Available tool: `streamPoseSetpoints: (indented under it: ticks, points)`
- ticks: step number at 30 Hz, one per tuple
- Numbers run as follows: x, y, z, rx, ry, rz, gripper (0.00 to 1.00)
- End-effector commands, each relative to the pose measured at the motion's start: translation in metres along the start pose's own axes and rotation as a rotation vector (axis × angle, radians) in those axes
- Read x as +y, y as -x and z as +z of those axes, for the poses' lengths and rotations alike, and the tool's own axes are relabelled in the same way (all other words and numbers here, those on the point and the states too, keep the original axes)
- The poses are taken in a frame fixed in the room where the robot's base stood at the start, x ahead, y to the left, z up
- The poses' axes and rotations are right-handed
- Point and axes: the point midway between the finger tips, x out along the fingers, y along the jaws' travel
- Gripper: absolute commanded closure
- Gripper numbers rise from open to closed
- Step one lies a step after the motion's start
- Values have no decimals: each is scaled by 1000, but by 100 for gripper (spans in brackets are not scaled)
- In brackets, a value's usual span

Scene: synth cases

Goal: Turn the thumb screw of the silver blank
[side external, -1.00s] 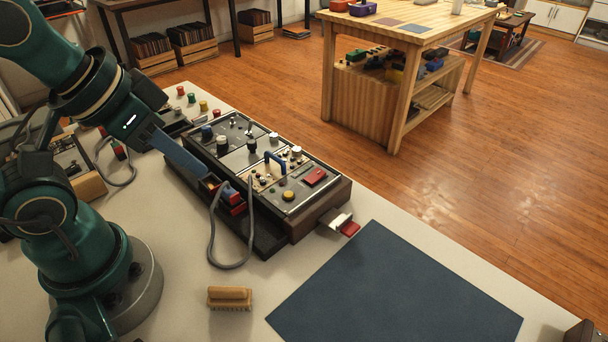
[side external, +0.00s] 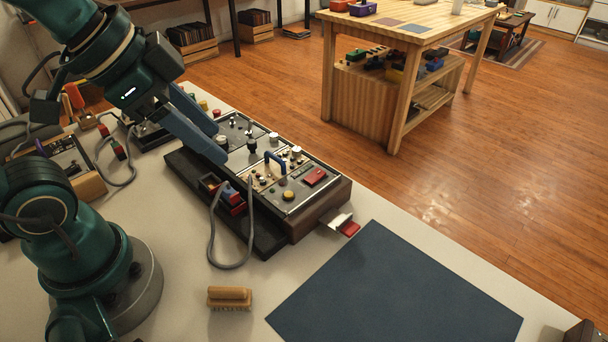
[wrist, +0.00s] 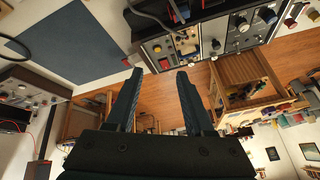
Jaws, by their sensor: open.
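My gripper (side external: 219,145) is open and empty, its two blue fingers spread above the left half of the module rack in the side view. In the wrist view my gripper (wrist: 160,74) points past the rack edge. The rack (side external: 325,212) holds several silver-grey faceplates. A plain grey faceplate (side external: 239,160) beside the blue-handled module may be the silver blank; I cannot tell for sure. One finger covers part of it. A black knob (side external: 252,146) stands near it. The thumb screw is too small to pick out.
A module with a blue handle (side external: 275,159) and one with a red block (side external: 315,177) sit to the right. A wooden brush (side external: 229,297) and blue mat (side external: 390,290) lie on the table.

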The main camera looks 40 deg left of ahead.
Motion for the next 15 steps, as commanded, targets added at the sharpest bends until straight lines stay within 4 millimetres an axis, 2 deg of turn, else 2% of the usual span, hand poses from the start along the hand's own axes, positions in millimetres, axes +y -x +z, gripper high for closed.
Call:
streamPoseSetpoints:
  ticks: [3, 8, 12, 15]
  points:
    - [-14, -2, -26, -10, -135, 33, 47]
    - [-40, -15, -59, -18, -291, 83, 47]
    - [-72, -38, -79, -21, -392, 131, 47]
    - [-96, -58, -87, -22, -435, 166, 47]
